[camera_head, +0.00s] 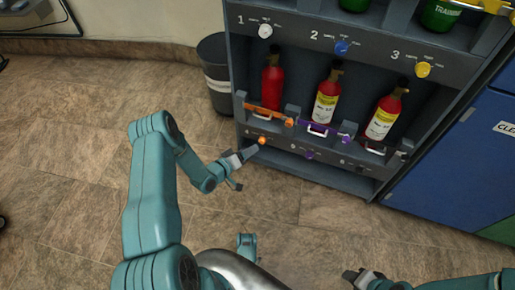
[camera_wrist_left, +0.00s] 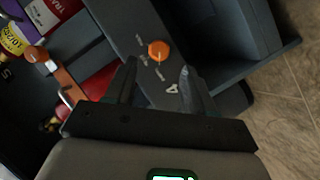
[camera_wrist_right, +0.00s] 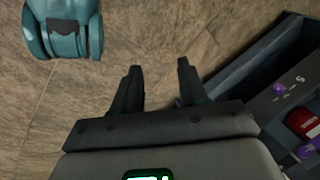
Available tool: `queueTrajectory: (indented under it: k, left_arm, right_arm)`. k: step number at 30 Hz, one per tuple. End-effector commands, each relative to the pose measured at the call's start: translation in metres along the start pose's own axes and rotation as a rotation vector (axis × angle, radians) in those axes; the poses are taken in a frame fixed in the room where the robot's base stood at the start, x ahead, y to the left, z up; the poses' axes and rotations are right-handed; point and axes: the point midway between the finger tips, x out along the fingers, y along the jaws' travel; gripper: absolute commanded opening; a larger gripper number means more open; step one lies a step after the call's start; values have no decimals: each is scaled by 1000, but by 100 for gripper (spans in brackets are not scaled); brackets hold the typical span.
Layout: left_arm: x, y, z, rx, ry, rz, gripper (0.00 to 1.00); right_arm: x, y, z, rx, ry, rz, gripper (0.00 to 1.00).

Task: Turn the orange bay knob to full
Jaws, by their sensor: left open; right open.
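The orange bay knob (camera_head: 262,140) is on the panel strip below the lower row of red bottles, beside the number 4. In the left wrist view the knob (camera_wrist_left: 158,50) lies just beyond and between my fingertips, with printed marks around it. My left gripper (camera_wrist_left: 158,68) is open and faces the panel; I cannot tell that it touches the knob. In the head view my left gripper (camera_head: 248,154) is close to the knob, at its lower left. My right gripper (camera_wrist_right: 159,66) is open and empty, over the floor, away from the knob.
The grey rack (camera_head: 294,30) has a white knob (camera_head: 265,31), blue knob (camera_head: 341,47), yellow knob (camera_head: 423,69) and purple knob (camera_head: 309,155). An orange bar (camera_head: 265,112) crosses a red bottle (camera_head: 272,82) above. A grey bin (camera_head: 215,72) stands left; a blue cabinet (camera_head: 455,150) right.

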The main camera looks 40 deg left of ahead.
Motion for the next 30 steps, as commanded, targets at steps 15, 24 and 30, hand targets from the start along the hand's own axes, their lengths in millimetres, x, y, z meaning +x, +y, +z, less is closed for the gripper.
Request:
queueTrajectory:
  k: [15,24,30]
  left_arm:
    - [60,0,0,0,0,0,54]
    - [59,1,0,-1,0,0,15]
    - [59,1,0,1,0,0,0]
  right_arm:
    - [26,8,-17,-14,65,-2,43]
    - [25,8,-17,-14,64,-2,43]
    - [25,8,-17,-14,64,-2,43]
